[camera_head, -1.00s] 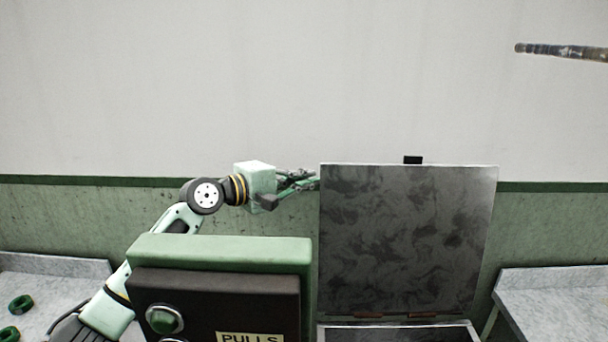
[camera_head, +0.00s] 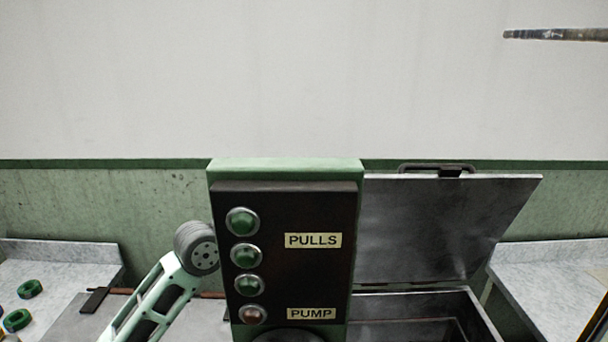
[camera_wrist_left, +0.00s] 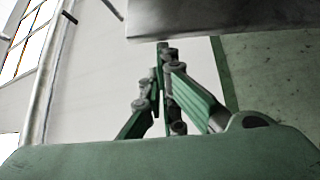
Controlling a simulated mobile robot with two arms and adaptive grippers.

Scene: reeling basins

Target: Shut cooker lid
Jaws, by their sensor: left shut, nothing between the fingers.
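The cooker lid (camera_head: 440,225) is a dark metal plate with a dark handle (camera_head: 437,169) at its top edge. In the left wrist view a metal plate, apparently the lid (camera_wrist_left: 220,15), crosses the top. My left gripper (camera_wrist_left: 163,48) is shut and empty, its fingertips close to that plate's lower edge. I cannot tell whether they touch. In the head view the control panel hides my left gripper. My right gripper is not in view.
The control panel (camera_head: 295,265), marked PULLS and PUMP, stands in front, left of the lid, and hides part of the cooker. Grey counters stand left (camera_head: 65,270) and right (camera_head: 550,290). Green rings (camera_head: 30,288) lie on the left one.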

